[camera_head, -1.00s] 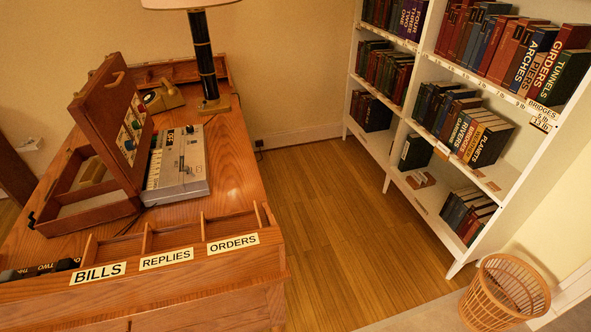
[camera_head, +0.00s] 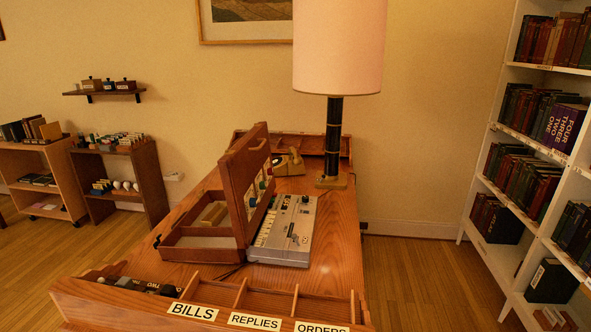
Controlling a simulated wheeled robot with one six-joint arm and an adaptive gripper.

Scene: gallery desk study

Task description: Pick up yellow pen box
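I cannot make out a yellow pen box for certain. A small yellowish-brown object (camera_head: 288,162) sits on the desk behind the open case, to the left of the lamp base. It is partly hidden by the case lid and too small to identify. The open brown case (camera_head: 193,242) stands on the wooden desk (camera_head: 335,238) with its lid upright, and a tan item (camera_head: 214,214) lies inside it. My gripper is not in view.
A grey keyboard device (camera_head: 287,231) lies right of the case. A tall lamp (camera_head: 334,130) stands behind it. Labelled compartments (camera_head: 255,321) line the desk's near edge. White bookshelves (camera_head: 478,202) stand at right, low shelves (camera_head: 152,190) at left. Wooden floor is clear on both sides.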

